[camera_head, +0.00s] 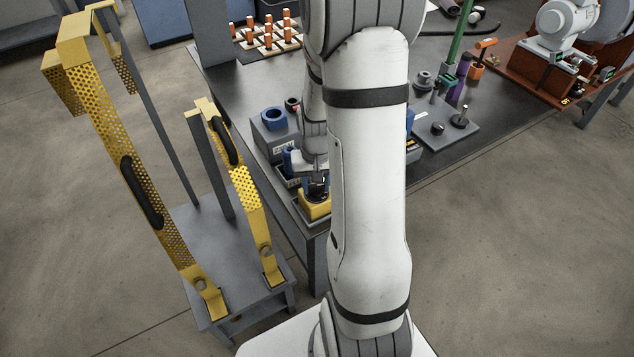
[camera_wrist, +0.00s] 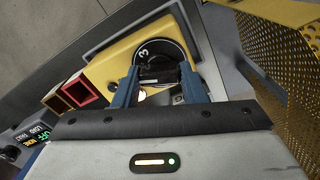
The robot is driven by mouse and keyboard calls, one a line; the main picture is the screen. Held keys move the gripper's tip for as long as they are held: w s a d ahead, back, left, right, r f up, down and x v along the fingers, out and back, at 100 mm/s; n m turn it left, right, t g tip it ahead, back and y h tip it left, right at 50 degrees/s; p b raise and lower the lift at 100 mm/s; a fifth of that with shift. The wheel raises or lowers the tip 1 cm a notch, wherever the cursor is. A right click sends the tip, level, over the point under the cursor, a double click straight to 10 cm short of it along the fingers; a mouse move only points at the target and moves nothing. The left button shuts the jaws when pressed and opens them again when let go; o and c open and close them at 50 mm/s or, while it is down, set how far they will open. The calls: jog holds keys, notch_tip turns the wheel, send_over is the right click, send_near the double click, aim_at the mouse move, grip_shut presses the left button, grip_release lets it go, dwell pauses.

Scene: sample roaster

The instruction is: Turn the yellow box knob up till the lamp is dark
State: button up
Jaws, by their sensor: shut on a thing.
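The yellow box (camera_head: 313,207) sits at the near corner of the dark table. It also shows in the wrist view (camera_wrist: 108,72). Its round black dial (camera_wrist: 150,45) carries a white 3. My gripper (camera_wrist: 160,78) points at the dial, with its blue fingers on either side of the black knob (camera_wrist: 158,72), shut on it. In the head view my gripper (camera_head: 318,186) is right over the box and hides its top. A small pale bright patch shows between the fingers; I cannot tell whether it is the lamp.
A red square opening (camera_wrist: 83,88) and a yellow one sit at the box's left end in the wrist view. A perforated yellow frame (camera_head: 118,130) stands close left of the table. A grey box with a blue ring (camera_head: 274,118) is behind the yellow box.

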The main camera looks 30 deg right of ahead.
aim_at(316, 185)
jog(key=o, duration=1)
jog(key=shift+r, duration=0.1)
notch_tip(316, 185, up, 8)
jog(key=shift+f+p, duration=0.15)
jog(key=shift+p, duration=0.35)
jog(key=s+a+r+n+t+p, duration=0.1)
jog(key=s+a+r+p, duration=0.1)
jog(key=s+a+r, duration=0.2)
jog(key=s+a+r+n+p, duration=0.2)
jog(key=s+a+r, duration=0.2)
jog(key=r, duration=0.5)
jog(key=s+a+r+n+t+p, duration=0.1)
jog(key=s+a+r+p, duration=0.2)
jog(key=r, duration=0.3)
jog(key=shift+s+a+r+t, duration=0.2)
jog(key=shift+s+a+t, duration=0.1)
jog(key=shift+s+a, duration=0.3)
